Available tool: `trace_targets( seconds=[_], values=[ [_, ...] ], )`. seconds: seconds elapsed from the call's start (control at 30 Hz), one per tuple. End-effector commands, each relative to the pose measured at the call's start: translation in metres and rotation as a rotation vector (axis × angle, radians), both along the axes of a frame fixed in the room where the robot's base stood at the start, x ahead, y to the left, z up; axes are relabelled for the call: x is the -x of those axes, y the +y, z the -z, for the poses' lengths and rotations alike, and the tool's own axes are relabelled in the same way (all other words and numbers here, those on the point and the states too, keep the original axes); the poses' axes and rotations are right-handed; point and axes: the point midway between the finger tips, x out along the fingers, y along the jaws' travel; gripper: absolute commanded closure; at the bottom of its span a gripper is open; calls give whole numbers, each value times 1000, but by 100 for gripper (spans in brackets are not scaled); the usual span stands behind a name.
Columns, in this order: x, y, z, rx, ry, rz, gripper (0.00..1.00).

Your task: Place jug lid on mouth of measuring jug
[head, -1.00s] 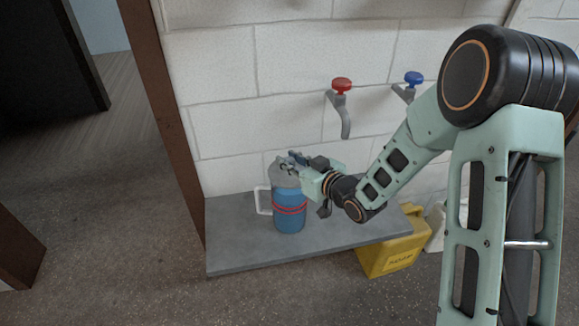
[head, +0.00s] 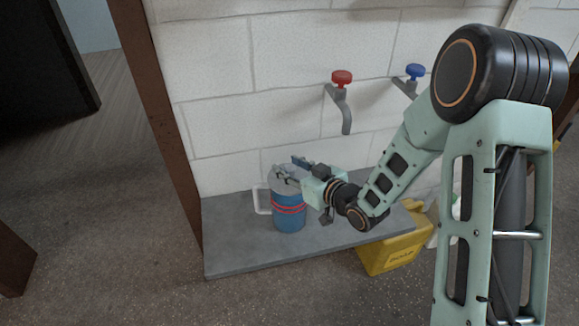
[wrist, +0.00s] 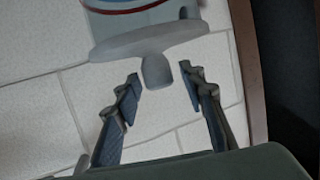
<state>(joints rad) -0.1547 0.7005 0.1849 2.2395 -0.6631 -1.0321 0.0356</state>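The measuring jug (head: 289,222) stands upright on the grey bench, with a blue lower body, red bands and a pale handle at its left. The grey jug lid (head: 285,184) lies across the top of the jug; it also shows in the wrist view (wrist: 148,46), with its rounded knob (wrist: 157,72) facing my gripper. My gripper (head: 296,170) is at the lid from the right. In the wrist view its two fingers (wrist: 160,88) are spread apart, one on each side of the knob and clear of it. Fingers partly hide the lid in the head view.
The grey bench (head: 237,256) runs along a white block wall. Taps with a red handle (head: 342,77) and a blue handle (head: 415,71) are above. A yellow soap container (head: 392,250) stands at the bench's front right. A brown post (head: 160,130) rises at left.

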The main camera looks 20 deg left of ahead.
Motion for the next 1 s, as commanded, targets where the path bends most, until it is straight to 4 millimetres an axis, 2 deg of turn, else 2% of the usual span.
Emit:
trace_targets(
  seconds=[0.37, 0.8, 1.0],
  values=[
    [0, 0, -6, 0, 0, 0, 62],
    [51, -70, -32, 0, 1, 3, 62],
    [65, -89, -38, 0, 1, 1, 62]
  ],
)
